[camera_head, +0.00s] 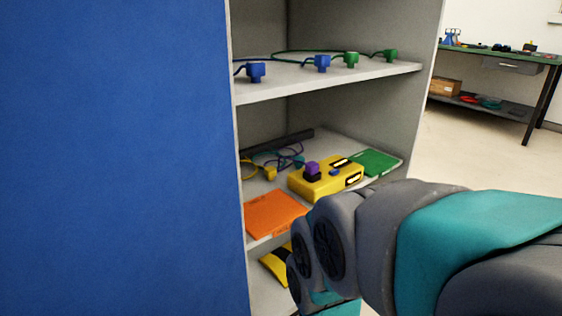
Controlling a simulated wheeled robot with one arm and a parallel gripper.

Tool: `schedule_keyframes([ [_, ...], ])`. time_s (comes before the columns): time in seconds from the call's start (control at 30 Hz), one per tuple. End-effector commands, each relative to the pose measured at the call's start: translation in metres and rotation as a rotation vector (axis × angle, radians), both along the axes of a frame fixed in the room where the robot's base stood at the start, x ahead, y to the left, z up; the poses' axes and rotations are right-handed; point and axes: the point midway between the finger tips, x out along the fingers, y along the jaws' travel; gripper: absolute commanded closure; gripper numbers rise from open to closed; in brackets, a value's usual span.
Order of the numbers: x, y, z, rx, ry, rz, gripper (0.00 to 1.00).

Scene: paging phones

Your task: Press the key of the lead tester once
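A yellow box (316,189), which looks like the lead tester, sits on the middle shelf of the open cabinet. A small blue part (334,172) on its top looks like its key. A purple block-shaped plug (312,168) stands on the box's left part, and light display windows or slots show at its right. My arm crosses the lower right, in front of the shelf's edge. My gripper's fingers do not show, so their place relative to the box is hidden.
An orange card (273,214) lies left of the box, a green card (377,162) right of it. Purple, teal and yellow leads (266,172) lie behind. The upper shelf (330,80) holds blue and green plugs. A blue panel (115,160) fills the left. A table (535,62) stands far right.

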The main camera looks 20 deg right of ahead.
Motion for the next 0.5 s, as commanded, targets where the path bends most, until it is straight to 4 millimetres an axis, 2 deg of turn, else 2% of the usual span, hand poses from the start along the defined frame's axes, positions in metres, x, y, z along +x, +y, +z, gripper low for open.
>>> schedule_keyframes([
  [0.07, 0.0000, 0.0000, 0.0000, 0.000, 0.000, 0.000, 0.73],
  [0.3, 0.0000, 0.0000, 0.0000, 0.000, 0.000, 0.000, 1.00],
  [0.5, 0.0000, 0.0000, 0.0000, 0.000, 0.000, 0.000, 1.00],
])
